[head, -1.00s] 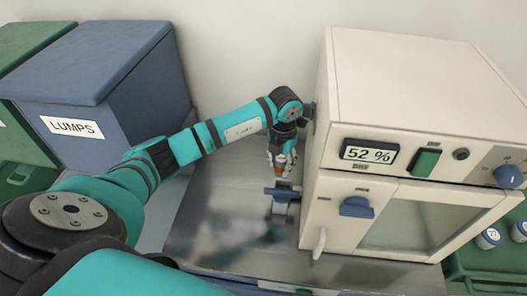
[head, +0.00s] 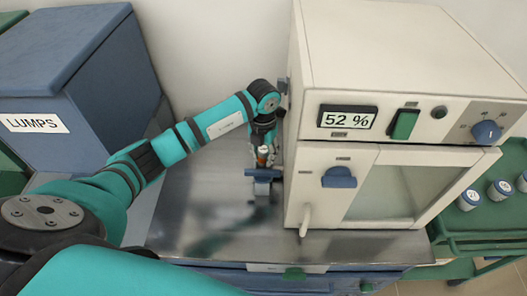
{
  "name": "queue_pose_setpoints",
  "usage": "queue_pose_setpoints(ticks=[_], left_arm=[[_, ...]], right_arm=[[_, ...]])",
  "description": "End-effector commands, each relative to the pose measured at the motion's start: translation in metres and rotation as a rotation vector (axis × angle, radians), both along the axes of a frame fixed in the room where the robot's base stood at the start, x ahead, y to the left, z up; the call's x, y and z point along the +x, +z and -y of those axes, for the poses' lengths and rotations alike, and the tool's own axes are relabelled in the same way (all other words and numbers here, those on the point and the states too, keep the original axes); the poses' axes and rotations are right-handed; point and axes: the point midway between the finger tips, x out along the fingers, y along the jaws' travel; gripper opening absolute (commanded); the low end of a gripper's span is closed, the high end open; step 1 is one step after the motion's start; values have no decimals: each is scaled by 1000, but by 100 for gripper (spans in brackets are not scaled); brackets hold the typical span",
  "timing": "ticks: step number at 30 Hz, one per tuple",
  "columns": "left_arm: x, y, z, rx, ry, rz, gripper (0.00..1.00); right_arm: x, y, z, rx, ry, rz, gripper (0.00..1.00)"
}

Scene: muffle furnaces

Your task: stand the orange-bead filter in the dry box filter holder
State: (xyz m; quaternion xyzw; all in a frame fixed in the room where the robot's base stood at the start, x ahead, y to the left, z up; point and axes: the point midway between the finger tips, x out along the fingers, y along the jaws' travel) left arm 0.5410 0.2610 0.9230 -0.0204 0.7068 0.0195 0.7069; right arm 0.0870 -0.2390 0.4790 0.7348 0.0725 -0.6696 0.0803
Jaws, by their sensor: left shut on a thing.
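My left gripper (head: 261,148) points down beside the left wall of the cream dry box (head: 360,70). It is shut on the orange-bead filter (head: 263,156), a small upright piece with a white top and an orange band. Directly below is the blue filter holder (head: 263,174) with a grey block under it, at the left side of the box. The filter's lower end appears at the holder's top; I cannot tell whether it sits inside. The fingers partly hide the filter. My right gripper is not in view.
The dry box front has a display reading 52 %, a green switch (head: 405,122), a blue latch (head: 339,177) and a windowed door. A blue LUMPS bin (head: 75,90) stands left. A green cart (head: 480,235) with several jars is right. The metal bench (head: 200,215) is clear in front.

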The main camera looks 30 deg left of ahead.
Motion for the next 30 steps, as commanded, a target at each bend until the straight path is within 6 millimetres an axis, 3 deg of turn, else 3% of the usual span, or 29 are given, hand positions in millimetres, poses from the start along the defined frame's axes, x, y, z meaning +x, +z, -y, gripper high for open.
queue_pose_setpoints(ticks=[13,27,28,30], left_arm=[[0,-38,0,0,1,-1,0],[-1,-46,0,1,0,-4,0],[-1,-46,0,1,0,-5,36],[-2,-46,0,1,0,-6,45]], right_arm=[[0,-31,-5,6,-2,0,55],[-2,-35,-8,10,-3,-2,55],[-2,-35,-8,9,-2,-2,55],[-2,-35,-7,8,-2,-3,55]])
